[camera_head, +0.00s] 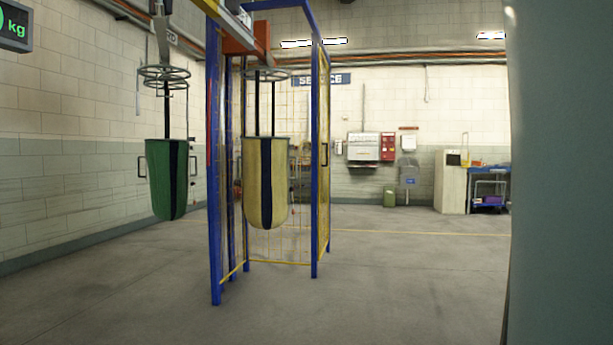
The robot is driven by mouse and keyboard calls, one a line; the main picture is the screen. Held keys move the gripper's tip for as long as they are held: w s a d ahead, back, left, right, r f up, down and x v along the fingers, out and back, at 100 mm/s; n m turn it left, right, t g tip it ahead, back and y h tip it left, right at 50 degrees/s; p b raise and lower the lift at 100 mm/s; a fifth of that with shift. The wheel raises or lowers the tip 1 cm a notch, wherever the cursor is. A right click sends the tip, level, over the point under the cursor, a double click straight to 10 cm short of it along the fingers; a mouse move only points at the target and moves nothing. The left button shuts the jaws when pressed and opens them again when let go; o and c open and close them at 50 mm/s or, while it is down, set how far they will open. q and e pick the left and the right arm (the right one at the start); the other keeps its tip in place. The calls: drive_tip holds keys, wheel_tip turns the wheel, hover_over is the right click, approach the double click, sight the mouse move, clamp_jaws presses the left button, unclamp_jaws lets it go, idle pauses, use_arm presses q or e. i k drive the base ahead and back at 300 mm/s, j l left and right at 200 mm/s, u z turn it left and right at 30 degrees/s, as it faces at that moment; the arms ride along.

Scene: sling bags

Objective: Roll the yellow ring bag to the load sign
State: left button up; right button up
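The yellow bag (264,183) with a dark vertical stripe hangs upright under a grey ring (266,75). It is at the blue-framed cage, clear of the floor, below an orange-red piece (247,38) on the overhead beam. A dark handle shows at its right side. A dark sign (15,27) with green "kg" lettering is cut off at the upper left; only part of its reading shows. Neither of my grippers is in view.
A green bag (167,178) hangs under another ring (164,77) left of the cage. The cage's blue posts (214,200) and yellow mesh (324,150) stand around the yellow bag. A large grey surface blocks the right edge. The floor (400,285) ahead is open.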

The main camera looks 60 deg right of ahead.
sight(266, 178)
drive_tip(key=z, duration=1.5)
drive_tip(key=u, duration=0.5)
drive_tip(key=i+u, duration=0.15)
drive_tip(key=u, duration=0.85)
drive_tip(key=i+l+u, duration=0.1)
drive_tip(key=u, duration=0.9)
drive_tip(key=i+l+u, duration=0.1)
drive_tip(key=u, duration=0.25)
drive_tip(key=l+u, duration=0.8)
drive_tip(key=l, duration=1.9)
drive_tip(key=l+u, duration=0.1)
drive_tip(key=l, duration=0.55)
drive_tip(key=l+u, duration=0.1)
drive_tip(key=l, duration=0.5)
drive_tip(key=l+u, duration=0.15)
drive_tip(key=l, duration=0.5)
drive_tip(key=k+l+u, duration=0.1)
drive_tip(key=l, duration=0.5)
drive_tip(key=k+l+u, duration=0.1)
drive_tip(key=l, duration=1.1)
drive_tip(key=i+l+z, duration=0.1)
drive_tip(key=l, duration=0.45)
drive_tip(key=i+l, duration=0.1)
drive_tip(key=l, duration=0.5)
drive_tip(key=i+l+z, duration=0.1)
drive_tip(key=l, duration=0.45)
drive_tip(key=l+z, duration=0.3)
drive_tip(key=l, duration=3.55)
drive_tip(key=k, duration=0.1)
